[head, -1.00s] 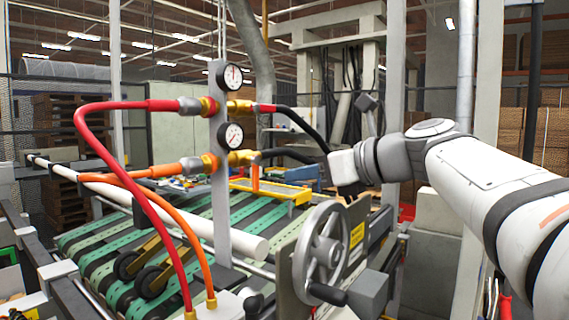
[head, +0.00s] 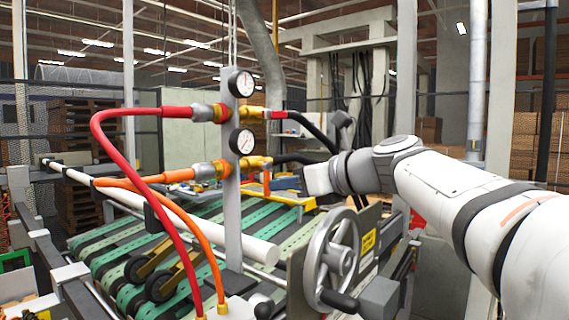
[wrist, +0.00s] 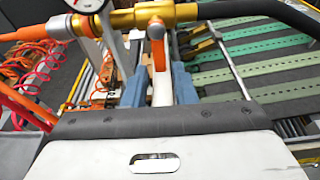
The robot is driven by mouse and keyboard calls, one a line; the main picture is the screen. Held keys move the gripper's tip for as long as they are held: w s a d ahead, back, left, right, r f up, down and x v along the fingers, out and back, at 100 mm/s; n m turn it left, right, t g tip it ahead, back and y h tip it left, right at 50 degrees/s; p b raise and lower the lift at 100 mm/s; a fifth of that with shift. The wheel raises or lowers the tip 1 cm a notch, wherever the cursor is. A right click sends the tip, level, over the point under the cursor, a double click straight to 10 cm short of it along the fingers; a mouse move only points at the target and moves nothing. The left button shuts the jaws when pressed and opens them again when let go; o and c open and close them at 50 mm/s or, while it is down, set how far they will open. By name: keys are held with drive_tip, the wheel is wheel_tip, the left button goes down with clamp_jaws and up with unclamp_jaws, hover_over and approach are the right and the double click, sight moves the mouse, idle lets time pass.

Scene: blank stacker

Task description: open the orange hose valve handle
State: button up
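The orange hose valve handle (head: 266,183) hangs straight down from the lower brass valve, right of the grey gauge post. In the wrist view the orange handle (wrist: 158,48) hangs below the brass valve body (wrist: 135,18). My gripper (wrist: 159,75) is open, with its two blue-grey fingers apart. The handle shows in line with the gap between the fingertips, a little beyond them; I cannot tell whether it is between them. No contact shows. In the head view my white gripper body is right of the valve, and its fingers are hard to make out.
An upper red hose (head: 107,125) and black hoses run close to the valve. Two gauges sit on the grey post (head: 232,220). A handwheel (head: 332,258) stands below my wrist. Green conveyor strips (wrist: 245,70) lie beyond the valve.

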drive_tip(key=w+r+n+t+b, duration=0.3)
drive_tip(key=w+n+t+b, duration=0.2)
drive_tip(key=n+b, duration=1.15)
drive_tip(key=b+v, duration=0.3)
drive_tip(key=v, duration=0.5)
drive_tip(key=shift+s+a+h, duration=0.15)
drive_tip(key=shift+s+h, duration=0.25)
drive_tip(key=shift+s, duration=0.05)
idle(1.6)
drive_tip(key=shift+a+r, duration=0.1)
idle(0.5)
